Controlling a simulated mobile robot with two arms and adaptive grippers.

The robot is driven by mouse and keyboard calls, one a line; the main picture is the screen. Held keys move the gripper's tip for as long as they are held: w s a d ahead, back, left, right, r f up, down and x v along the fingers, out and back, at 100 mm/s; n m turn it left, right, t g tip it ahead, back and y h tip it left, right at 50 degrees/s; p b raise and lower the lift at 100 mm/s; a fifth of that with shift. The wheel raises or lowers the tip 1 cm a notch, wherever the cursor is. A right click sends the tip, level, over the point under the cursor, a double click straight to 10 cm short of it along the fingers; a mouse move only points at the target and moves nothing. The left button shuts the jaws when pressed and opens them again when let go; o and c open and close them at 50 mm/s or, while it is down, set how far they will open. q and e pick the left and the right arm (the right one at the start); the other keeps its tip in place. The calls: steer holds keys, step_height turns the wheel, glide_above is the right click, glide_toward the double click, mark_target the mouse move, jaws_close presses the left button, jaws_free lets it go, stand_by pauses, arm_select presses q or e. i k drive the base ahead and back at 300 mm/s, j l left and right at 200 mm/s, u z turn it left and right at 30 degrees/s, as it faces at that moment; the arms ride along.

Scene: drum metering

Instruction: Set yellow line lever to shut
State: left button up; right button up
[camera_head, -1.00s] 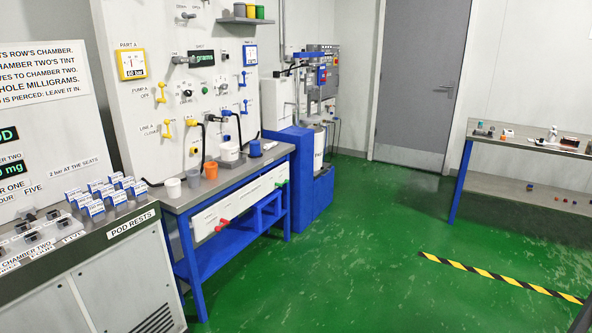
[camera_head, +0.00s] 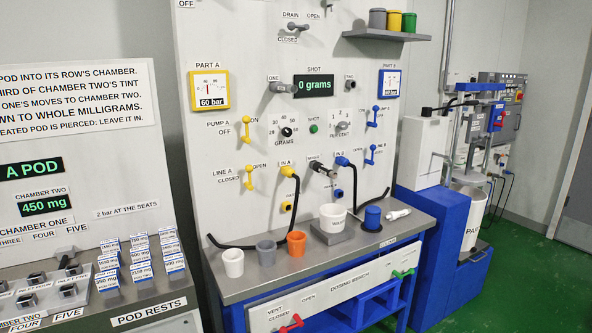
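The yellow line lever (camera_head: 249,178), at the LINE A label (camera_head: 228,171), is on the white panel, left of centre. Its handle looks roughly upright. The OPEN label (camera_head: 260,166) is at its upper right and the CLOSED label (camera_head: 229,181) at its left; I cannot tell for sure which one it is set to. A similar yellow PUMP A lever (camera_head: 246,130) sits above it. Neither of my grippers is in view.
A steel bench (camera_head: 330,254) runs below the panel, with white (camera_head: 233,262), grey (camera_head: 266,252) and orange (camera_head: 297,244) cups near its front. Black hoses (camera_head: 290,215) hang above it. A pod counter (camera_head: 150,300) stands at the left.

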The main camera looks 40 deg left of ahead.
mark_target(249, 168)
steer(key=i+l+u, duration=0.1)
steer(key=i+u, duration=0.25)
steer(key=i, duration=0.15)
steer(key=i+l+u, duration=0.35)
steer(key=i, duration=0.15)
steer(key=i+l+u, duration=0.35)
steer(key=i+j, duration=0.05)
steer(key=i, duration=0.1)
